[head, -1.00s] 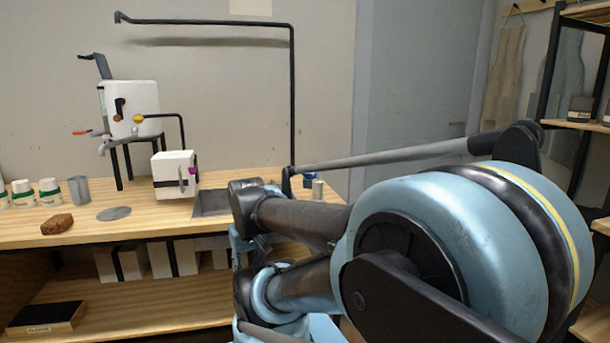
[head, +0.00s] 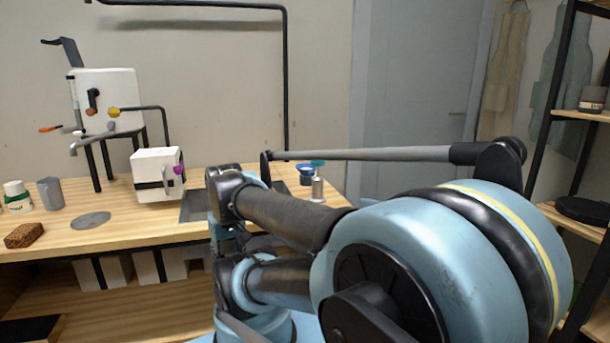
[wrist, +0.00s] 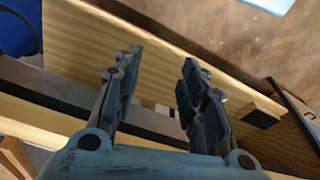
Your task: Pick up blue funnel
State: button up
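A small dark blue item (head: 306,175) stands at the right end of the wooden workbench in the head view, partly behind a grey cylinder. It may be the blue funnel, but its shape is too small to tell. A teal piece (head: 318,162) shows just above and beside it. My gripper (wrist: 163,60) is open in the wrist view, its two fingers apart with nothing between them. A blue rounded object (wrist: 15,35) is cut off at that view's upper left; I cannot tell what it is. My gripper cannot be made out in the head view.
The workbench (head: 120,227) carries a white box (head: 157,174), a grey cup (head: 49,194), a brown sponge-like block (head: 24,235) and the grey cylinder (head: 317,189). A black-framed shelf (head: 580,211) stands at right. My arm hides part of the bench.

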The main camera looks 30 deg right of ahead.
jog(key=w+d+r, duration=0.6)
jog(key=w+r, duration=0.3)
jog(key=r, duration=0.2)
jog(key=w+d+r+m+g, duration=0.1)
jog(key=w+d+r, duration=0.55)
jog(key=d, duration=0.35)
jog(key=w+d+r+m+g, duration=0.1)
jog(key=w+d+r, duration=0.6)
jog(key=d, duration=0.4)
jog(key=d+r+m, duration=0.1)
jog(key=d+r, duration=0.2)
jog(key=d, duration=1.1)
jog(key=f, duration=1.7)
jog(key=shift+w+a, duration=0.2)
jog(key=shift+a, duration=0.05)
grip_shut()
